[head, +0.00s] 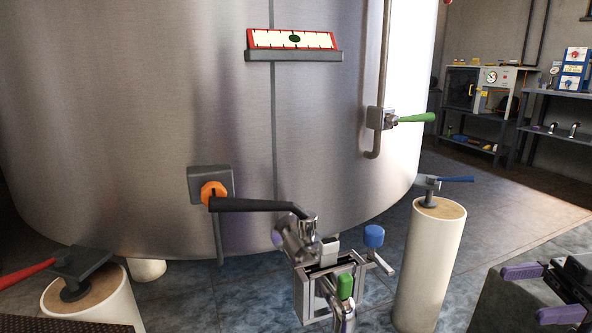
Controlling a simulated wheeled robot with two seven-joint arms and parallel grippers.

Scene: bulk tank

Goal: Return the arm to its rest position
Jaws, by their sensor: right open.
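My right gripper (538,292) shows at the lower right edge. Its two purple-tipped fingers are apart, with nothing visible between them. It is clear of the tank and right of the pale pillar with the blue-handled valve. The rest of my right arm is mostly cut off by the frame edge. My left gripper is out of view.
A large steel tank (150,110) fills the left and middle. A black lever (250,205) and a green-handled valve (412,118) stick out from it. Pale pillars carry a red handle (28,272) and a blue handle (457,179). Shelves (490,115) stand behind open floor.

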